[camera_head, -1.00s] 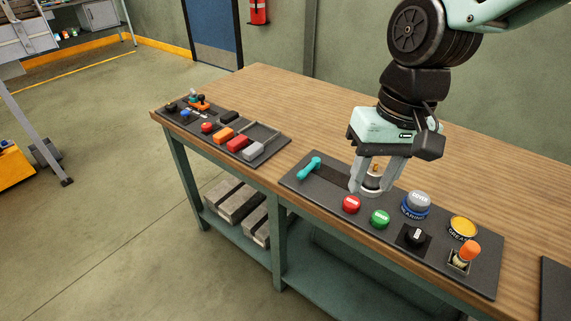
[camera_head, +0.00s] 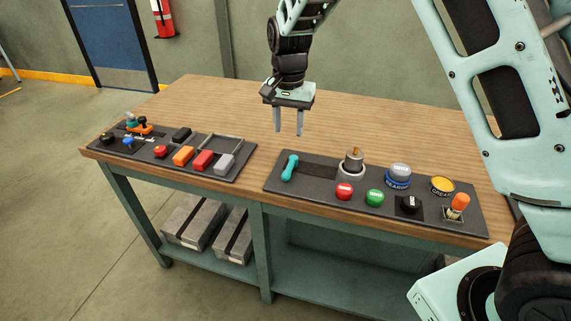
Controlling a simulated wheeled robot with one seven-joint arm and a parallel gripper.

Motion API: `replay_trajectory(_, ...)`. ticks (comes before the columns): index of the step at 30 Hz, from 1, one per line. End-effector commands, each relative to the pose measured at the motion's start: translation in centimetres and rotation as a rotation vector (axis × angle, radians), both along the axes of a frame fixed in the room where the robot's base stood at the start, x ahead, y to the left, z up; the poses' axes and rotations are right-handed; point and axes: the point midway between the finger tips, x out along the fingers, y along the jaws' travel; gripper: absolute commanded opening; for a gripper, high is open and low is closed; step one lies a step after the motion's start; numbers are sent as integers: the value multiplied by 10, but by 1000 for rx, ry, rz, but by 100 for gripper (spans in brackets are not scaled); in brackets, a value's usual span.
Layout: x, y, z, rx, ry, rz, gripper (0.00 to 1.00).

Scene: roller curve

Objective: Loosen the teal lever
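The teal lever (camera_head: 290,167) stands at the left end of the right-hand dark panel (camera_head: 327,191), tilted a little, beside a dark recessed strip. My gripper (camera_head: 288,132) is above and behind the lever, pointing down over the wooden bench top. Its two fingers are apart with nothing between them. It does not touch the lever. A second, small teal piece (camera_head: 131,119) shows on the left-hand panel, next to an orange part.
The right panel also holds a metal cylinder (camera_head: 351,164), a red button (camera_head: 344,191), a green button (camera_head: 375,198), a black knob (camera_head: 409,205) and an orange-topped lever (camera_head: 459,204). The left panel (camera_head: 133,154) carries several coloured blocks. The bench top (camera_head: 215,108) behind is clear.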

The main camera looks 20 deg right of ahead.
Motion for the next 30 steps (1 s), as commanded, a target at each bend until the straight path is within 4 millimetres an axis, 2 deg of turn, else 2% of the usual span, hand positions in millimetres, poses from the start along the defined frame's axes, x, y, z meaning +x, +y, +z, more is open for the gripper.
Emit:
replay_trajectory(6,-1,-1,-47,-3,5,-1,40)
replay_trajectory(15,-1,-1,-104,-2,3,1,40)
replay_trajectory(22,-1,0,-128,0,1,1,40)
replay_trajectory(30,0,0,-132,0,-1,2,40)
